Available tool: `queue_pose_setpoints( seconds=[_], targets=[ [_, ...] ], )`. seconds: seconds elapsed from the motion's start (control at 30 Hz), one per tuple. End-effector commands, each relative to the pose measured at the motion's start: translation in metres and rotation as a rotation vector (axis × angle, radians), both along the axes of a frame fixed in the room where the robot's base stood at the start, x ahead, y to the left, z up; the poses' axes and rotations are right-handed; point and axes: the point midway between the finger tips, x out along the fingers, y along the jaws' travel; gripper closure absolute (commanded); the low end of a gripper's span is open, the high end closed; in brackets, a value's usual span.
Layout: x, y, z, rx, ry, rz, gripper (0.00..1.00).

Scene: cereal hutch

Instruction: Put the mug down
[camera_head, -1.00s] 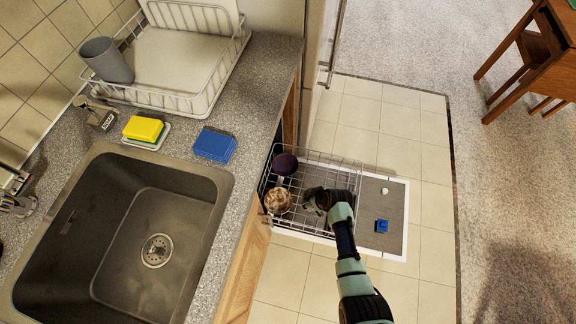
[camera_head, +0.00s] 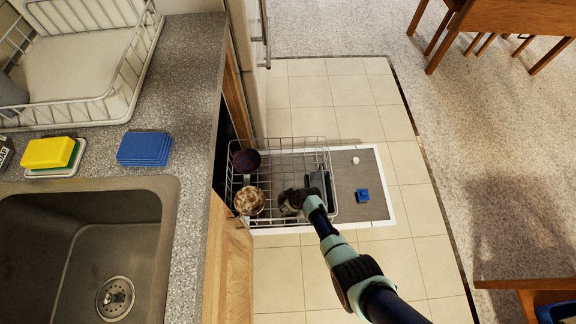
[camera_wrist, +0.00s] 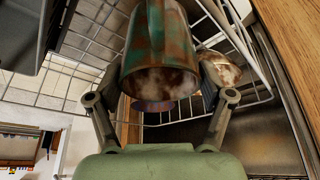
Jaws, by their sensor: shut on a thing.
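My gripper (camera_wrist: 160,105) is shut on a mug (camera_wrist: 160,60) with mottled green and rusty brown sides, which sits between its two fingers in the wrist view. In the head view my gripper (camera_head: 292,201) is over the wire dishwasher rack (camera_head: 287,141); the held mug is mostly hidden there. I cannot tell whether the mug touches the rack. A brown and white mug (camera_head: 249,200) stands in the rack left of my gripper and shows in the wrist view (camera_wrist: 220,68). A dark purple mug (camera_head: 246,160) is behind it.
A dark grey basket (camera_head: 318,185) stands at the rack's right side. The open dishwasher door (camera_head: 345,182) carries a blue block (camera_head: 362,195) and a small white piece (camera_head: 355,160). The counter edge (camera_head: 215,120) and wooden cabinet (camera_head: 230,260) border the left. Bare rack wires show behind my gripper.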

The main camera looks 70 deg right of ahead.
Motion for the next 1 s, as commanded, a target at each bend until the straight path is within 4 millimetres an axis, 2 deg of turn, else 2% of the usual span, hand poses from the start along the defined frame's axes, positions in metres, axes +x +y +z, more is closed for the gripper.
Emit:
queue_pose_setpoints(
  seconds=[0.27, 0.6, 0.63, 0.73, 1.0],
  targets=[
    [0.000, 0.000, -0.044, 0.000, 0.000, 0.001, 0.90],
    [0.000, 0.000, -0.044, 0.000, 0.001, 0.000, 0.90],
    [0.000, 0.000, -0.045, 0.001, 0.001, 0.000, 0.17],
    [0.000, 0.000, -0.045, 0.000, 0.001, 0.000, 0.00],
    [0.000, 0.000, -0.044, 0.000, 0.001, 0.000, 0.00]
  ],
)
